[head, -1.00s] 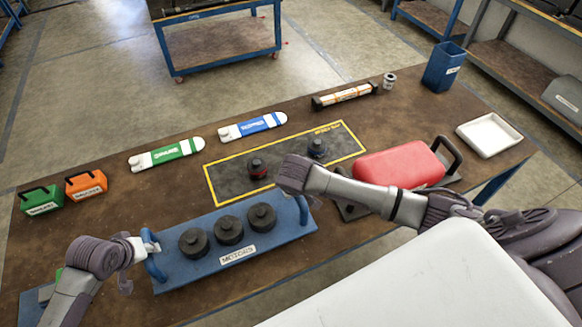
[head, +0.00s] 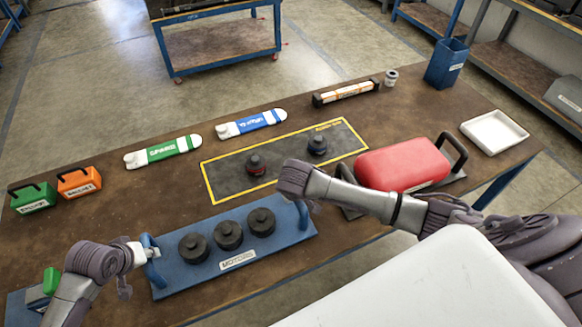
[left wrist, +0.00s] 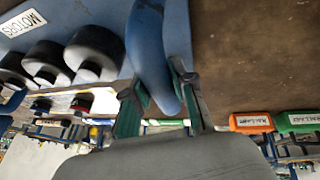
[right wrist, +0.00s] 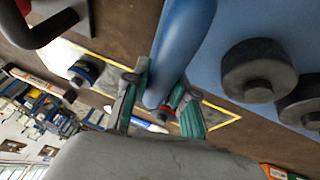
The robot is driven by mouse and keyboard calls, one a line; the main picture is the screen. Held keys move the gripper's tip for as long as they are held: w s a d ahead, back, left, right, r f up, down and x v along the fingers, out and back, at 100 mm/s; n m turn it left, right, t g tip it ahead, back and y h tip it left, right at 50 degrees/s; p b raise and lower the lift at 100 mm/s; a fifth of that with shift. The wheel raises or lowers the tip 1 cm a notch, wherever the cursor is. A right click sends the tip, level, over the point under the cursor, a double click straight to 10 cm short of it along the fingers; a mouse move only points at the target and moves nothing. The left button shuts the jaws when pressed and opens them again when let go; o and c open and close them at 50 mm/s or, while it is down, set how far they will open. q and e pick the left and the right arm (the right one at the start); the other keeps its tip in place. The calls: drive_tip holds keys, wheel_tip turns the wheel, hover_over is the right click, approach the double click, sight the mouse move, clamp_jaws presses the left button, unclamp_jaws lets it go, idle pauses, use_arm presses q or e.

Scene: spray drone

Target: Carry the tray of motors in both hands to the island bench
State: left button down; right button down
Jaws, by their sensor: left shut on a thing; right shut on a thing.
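The blue tray (head: 190,282) labelled MOTORS holds three dark round motors (head: 228,235) in a row, with a blue handle at each end. My left gripper (head: 143,250) is shut on the left handle (head: 153,272); the left wrist view shows this handle (left wrist: 160,50) between the fingers (left wrist: 160,98). My right gripper (head: 303,200) is at the right handle; the right wrist view shows its fingers (right wrist: 160,98) around that handle (right wrist: 180,50). The tray looks level at the near edge of the brown bench (head: 110,215). I cannot tell whether it touches the bench.
Behind the tray lies a yellow-bordered mat (head: 225,181) with two motors. A red case (head: 402,163) stands close to my right forearm. Green (head: 32,198) and orange (head: 79,183) boxes are at left. A blue trolley (head: 222,50) stands beyond the bench, across open floor.

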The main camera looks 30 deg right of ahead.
use_arm(q)
drive_tip(key=c, duration=1.4)
unclamp_jaws()
drive_tip(key=shift+f, duration=0.2)
use_arm(e)
drive_tip(key=c, duration=1.4)
unclamp_jaws()
drive_tip(key=shift+f, duration=0.25)
use_arm(q)
drive_tip(key=o, duration=0.4)
drive_tip(key=shift+s+r, duration=0.15)
drive_tip(key=shift+s, duration=0.05)
use_arm(e)
drive_tip(key=o, duration=0.4)
drive_tip(key=shift+s+r, duration=0.2)
use_arm(q)
drive_tip(key=shift+o, duration=0.2)
use_arm(e)
drive_tip(key=shift+o, duration=0.2)
use_arm(q)
drive_tip(key=shift+r, duration=0.15)
use_arm(e)
drive_tip(key=shift+w+f, duration=0.1)
use_arm(q)
drive_tip(key=v, duration=1.1)
drive_tip(key=shift+s+r, duration=0.15)
drive_tip(key=shift+r, duration=0.15)
use_arm(e)
drive_tip(key=v, duration=1.2)
